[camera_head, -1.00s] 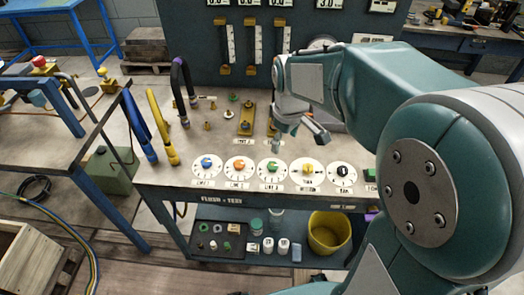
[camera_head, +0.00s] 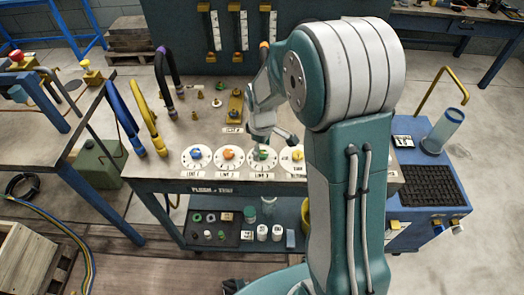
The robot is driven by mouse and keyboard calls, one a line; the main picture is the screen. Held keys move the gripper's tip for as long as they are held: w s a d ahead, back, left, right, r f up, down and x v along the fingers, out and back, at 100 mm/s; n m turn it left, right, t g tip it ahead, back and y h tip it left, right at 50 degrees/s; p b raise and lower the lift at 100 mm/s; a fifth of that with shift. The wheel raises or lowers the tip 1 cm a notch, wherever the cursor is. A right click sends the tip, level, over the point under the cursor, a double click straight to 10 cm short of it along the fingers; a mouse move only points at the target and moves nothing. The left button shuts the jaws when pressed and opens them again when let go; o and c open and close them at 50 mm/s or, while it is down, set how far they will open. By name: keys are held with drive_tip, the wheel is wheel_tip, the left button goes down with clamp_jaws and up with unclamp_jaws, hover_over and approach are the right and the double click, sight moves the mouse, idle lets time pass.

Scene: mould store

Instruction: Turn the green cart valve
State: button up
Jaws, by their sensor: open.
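The green valve (camera_head: 263,154) sits on a white round dial on the cart top (camera_head: 172,178), above a label that seems to read LINE 3. My gripper (camera_head: 274,143) is open and empty, with its fingers just above and behind the green valve. One finger comes close to the valve; I cannot tell whether it touches. On the same row are a blue valve (camera_head: 196,153), an orange valve (camera_head: 229,154) and a yellow valve (camera_head: 297,155). My arm hides the right end of the row.
Blue and yellow hoses (camera_head: 146,117) and a purple-black hose (camera_head: 167,73) rise at the cart's left. Small brass fittings (camera_head: 217,102) stand behind the dials. The lower shelf (camera_head: 190,233) holds jars and small parts. A blue unit (camera_head: 431,190) stands at right.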

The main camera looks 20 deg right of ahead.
drive_tip(key=shift+f, duration=0.75)
clamp_jaws()
